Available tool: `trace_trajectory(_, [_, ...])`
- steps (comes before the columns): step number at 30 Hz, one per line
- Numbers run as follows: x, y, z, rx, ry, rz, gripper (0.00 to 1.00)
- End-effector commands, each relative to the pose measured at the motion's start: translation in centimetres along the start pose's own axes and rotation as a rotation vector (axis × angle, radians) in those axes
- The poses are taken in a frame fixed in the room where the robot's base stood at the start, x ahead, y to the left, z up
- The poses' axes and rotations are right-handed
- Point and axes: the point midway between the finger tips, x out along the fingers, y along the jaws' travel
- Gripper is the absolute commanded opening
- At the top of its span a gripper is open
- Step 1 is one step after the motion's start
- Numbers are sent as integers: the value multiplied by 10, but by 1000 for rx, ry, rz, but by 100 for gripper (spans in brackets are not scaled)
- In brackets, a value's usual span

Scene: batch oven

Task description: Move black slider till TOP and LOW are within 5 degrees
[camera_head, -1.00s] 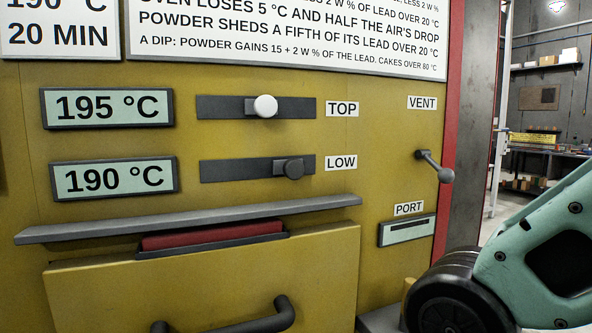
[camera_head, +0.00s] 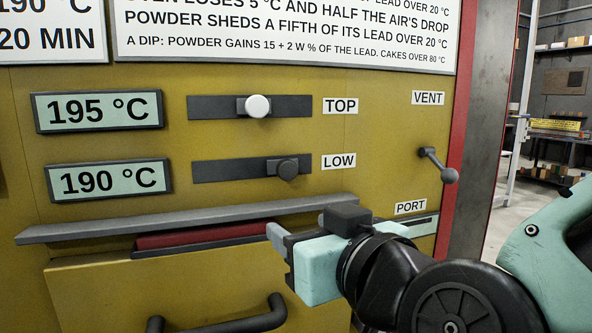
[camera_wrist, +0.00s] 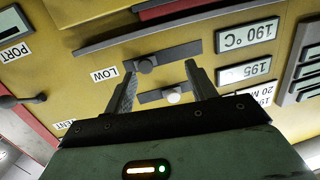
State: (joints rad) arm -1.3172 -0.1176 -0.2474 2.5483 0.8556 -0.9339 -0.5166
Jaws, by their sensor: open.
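The black slider (camera_head: 287,169) sits right of the middle of its dark LOW track (camera_head: 220,172); it also shows in the wrist view (camera_wrist: 145,66). The white slider (camera_head: 257,106) is on the TOP track (camera_head: 210,107), slightly right of its middle. The display beside TOP (camera_head: 98,108) reads 195 °C; the display beside LOW (camera_head: 110,180) reads 190 °C. My gripper (camera_head: 276,243) is open and empty, below the LOW track in the head view. In the wrist view, the black slider appears between the fingertips (camera_wrist: 160,70), with no visible contact.
A grey ledge (camera_head: 185,218) juts out below the LOW track, above a red strip (camera_head: 200,237) and a dark door handle (camera_head: 225,321). The VENT lever (camera_head: 440,166) sticks out at the right, above the PORT slot (camera_head: 425,226). Signs hang above.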

Motion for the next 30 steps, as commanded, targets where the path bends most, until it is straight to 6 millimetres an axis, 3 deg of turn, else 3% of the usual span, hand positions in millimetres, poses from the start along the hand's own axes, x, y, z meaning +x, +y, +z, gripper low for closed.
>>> trace_trajectory(3, [-5,11,-21,-8,84,82,56])
trace_trajectory(11, [-4,22,-33,-17,129,142,56])
trace_trajectory(30, [46,28,-44,-20,128,139,56])
